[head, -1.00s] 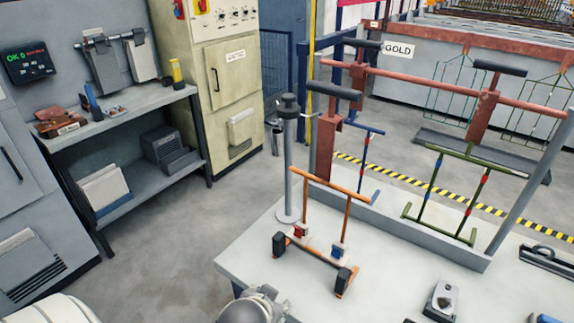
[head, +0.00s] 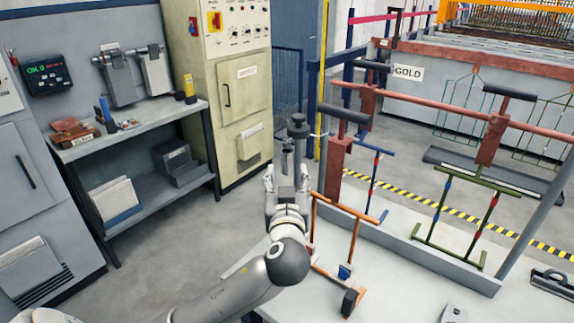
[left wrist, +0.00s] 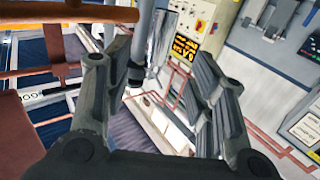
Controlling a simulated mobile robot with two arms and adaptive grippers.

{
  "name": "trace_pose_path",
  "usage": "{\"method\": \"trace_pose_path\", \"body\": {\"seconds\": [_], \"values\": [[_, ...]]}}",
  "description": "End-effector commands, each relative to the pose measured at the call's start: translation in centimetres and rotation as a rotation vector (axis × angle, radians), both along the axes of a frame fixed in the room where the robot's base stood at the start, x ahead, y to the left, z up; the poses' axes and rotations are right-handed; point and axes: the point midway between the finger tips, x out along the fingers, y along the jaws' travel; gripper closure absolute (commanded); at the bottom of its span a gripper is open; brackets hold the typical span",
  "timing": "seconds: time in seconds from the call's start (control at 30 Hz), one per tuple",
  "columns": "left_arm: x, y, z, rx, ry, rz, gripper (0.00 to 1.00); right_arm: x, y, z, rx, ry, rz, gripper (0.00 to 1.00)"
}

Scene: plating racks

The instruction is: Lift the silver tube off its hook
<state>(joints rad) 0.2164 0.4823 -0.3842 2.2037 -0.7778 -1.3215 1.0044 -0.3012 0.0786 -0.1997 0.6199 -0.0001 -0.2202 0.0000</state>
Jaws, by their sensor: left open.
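A slim silver tube (head: 287,162) seems to hang beside the black-capped grey post (head: 299,145); its hook is too small to make out. In the left wrist view a shiny silver length, likely the tube (left wrist: 164,38), shows beyond the fingers, close to the post. My left gripper (head: 287,175) is open and upright in front of the post, its fingers apart on either side of the tube's line. I cannot tell whether they touch it. In the left wrist view the gripper (left wrist: 162,85) shows nothing clamped between its fingers. My right gripper is not in view.
An orange rack (head: 335,240) stands on the pale table (head: 405,290) close to my left arm. A red rail (head: 430,108) with dark handles and a green rack (head: 462,215) is to the right. A shelf bench (head: 130,125) and a cream cabinet (head: 238,120) stand left; the floor between is clear.

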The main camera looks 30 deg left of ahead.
Motion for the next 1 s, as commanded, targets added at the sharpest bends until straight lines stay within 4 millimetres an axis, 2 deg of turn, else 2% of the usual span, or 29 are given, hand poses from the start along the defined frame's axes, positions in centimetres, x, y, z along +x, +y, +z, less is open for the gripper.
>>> {"method": "trace_pose_path", "body": {"seconds": [0.2, 0.43, 0.63, 0.93, 1.0], "values": [[3.4, 2.3, 0.4, 0.004, 0.004, 0.003, 0.49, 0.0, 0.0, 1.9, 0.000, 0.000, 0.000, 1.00], [6.0, 4.0, 0.2, 0.000, 0.002, 0.001, 0.49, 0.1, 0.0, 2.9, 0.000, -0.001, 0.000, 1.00], [7.0, 4.6, 0.0, -0.001, 0.003, 0.000, 0.49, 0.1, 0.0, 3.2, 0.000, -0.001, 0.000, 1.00], [7.1, 4.7, -0.1, -0.002, 0.003, 0.000, 0.49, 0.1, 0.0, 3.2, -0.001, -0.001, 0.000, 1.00], [7.1, 4.7, -0.1, -0.002, 0.003, 0.000, 0.58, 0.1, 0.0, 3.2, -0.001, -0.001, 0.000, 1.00]]}}
